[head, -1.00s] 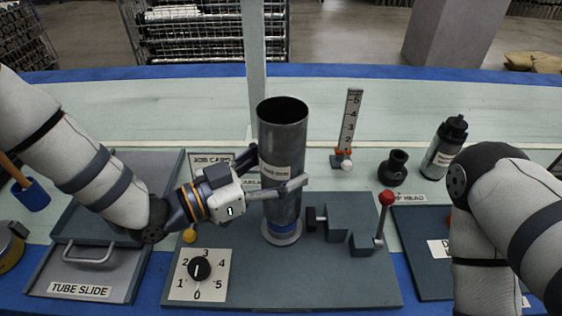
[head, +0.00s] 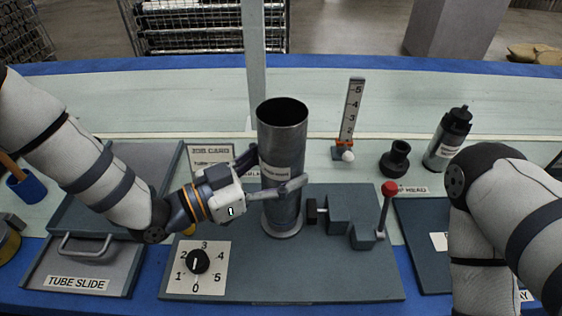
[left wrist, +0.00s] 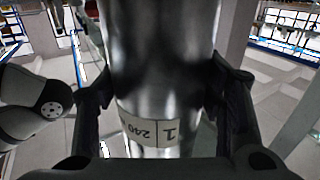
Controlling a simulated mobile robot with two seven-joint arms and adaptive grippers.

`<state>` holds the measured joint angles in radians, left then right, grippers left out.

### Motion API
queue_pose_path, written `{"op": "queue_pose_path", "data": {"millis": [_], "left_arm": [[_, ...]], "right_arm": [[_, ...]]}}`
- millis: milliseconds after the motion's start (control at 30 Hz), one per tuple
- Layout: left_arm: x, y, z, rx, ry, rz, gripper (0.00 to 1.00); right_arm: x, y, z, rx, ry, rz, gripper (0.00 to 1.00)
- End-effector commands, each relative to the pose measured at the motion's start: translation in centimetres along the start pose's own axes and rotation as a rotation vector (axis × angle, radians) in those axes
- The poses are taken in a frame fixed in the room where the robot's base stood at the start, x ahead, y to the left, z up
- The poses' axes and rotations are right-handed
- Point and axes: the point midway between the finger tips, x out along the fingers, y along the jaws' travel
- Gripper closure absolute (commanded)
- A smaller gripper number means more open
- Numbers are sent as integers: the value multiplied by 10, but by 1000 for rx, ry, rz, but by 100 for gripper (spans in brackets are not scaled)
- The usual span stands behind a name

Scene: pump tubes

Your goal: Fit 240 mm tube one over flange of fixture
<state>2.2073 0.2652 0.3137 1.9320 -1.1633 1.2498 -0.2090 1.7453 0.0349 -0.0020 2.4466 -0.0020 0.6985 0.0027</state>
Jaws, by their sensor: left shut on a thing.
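The 240 mm tube (head: 282,140), a grey metal cylinder labelled 240 and 1 in the left wrist view (left wrist: 150,60), stands upright over the flange of the fixture. My left gripper (head: 273,172) is shut around the tube at about mid-height, one finger on each side. The tube's lower end meets the pale round flange base (head: 282,231) on the grey fixture plate (head: 330,285), with no blue band showing between them. Whether it is fully seated I cannot tell. My right arm shows at the right, but its gripper is out of view.
A clamp block (head: 347,212) with a red-knobbed lever (head: 388,190) stands just right of the tube. A dial (head: 198,262) is at the front left. A ruler post (head: 350,118), a black fitting (head: 396,158) and a bottle (head: 449,138) stand behind to the right.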

Motion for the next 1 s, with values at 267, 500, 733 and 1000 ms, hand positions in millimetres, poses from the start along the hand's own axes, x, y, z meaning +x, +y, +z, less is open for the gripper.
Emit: {"op": "queue_pose_path", "data": {"millis": [267, 500, 733, 1000], "left_arm": [[0, 0, 6, 1, 3, 0, 88], [0, 0, 12, 1, 3, 0, 88], [0, 0, 17, 1, 4, 0, 88], [0, 0, 24, 0, 3, 0, 88]], "right_arm": [[4, 0, 2, 0, -10, 1, 60], [7, 0, 3, -1, -17, 1, 60], [11, 0, 4, -1, -24, 1, 60], [14, 0, 5, -1, -33, 2, 60]]}}
